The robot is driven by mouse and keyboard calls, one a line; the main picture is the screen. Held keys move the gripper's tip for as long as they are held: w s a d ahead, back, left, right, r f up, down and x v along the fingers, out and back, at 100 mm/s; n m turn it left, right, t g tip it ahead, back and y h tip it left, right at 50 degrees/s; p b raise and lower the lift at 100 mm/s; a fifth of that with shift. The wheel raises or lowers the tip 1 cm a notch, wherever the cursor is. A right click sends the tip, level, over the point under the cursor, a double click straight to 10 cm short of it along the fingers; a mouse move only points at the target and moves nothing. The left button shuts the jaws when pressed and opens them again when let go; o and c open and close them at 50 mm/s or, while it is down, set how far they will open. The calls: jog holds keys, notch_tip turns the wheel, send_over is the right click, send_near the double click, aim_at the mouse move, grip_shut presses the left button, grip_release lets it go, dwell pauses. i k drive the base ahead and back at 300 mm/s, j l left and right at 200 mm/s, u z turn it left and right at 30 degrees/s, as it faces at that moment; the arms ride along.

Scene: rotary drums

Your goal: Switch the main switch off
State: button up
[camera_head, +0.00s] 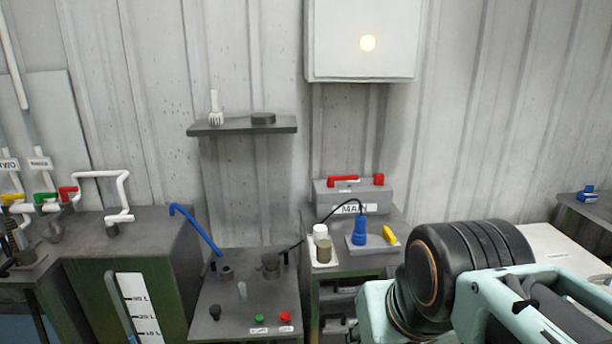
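A grey box (325,196) with a label reading "MAIN" (355,209) stands against the wall at the back of the right-hand bench. A red bar (343,179) and a separate red block (379,179) are at its top edge. They look like the main switch's parts, but I cannot tell its position. A black cable crosses in front of the box. My arm (470,260), mint green and black, fills the lower right, to the right of the box and nearer the camera. My gripper's fingers are not in view.
A control panel with green (259,318) and red (286,316) buttons is left.

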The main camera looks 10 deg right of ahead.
aim_at(331, 180)
jog(key=i+l+u, duration=0.25)
jog(key=i+l, duration=0.3)
jog(key=i+l+u, duration=0.15)
jog(key=l, duration=0.3)
jog(key=i+l+u, duration=0.1)
jog(key=i+l, duration=0.2)
jog(key=i+l+u, duration=0.15)
jog(key=l, duration=0.3)
jog(key=i+l+u, duration=0.1)
jog(key=i+l, duration=0.15)
jog(key=l, duration=0.2)
jog(key=k+u, duration=0.15)
jog(key=u, duration=0.2)
jog(key=k+u, duration=0.1)
jog(key=u, duration=0.3)
jog(key=i+z, duration=0.1)
jog(key=z, duration=0.25)
jog(key=i+z, duration=0.15)
jog(key=z, duration=0.25)
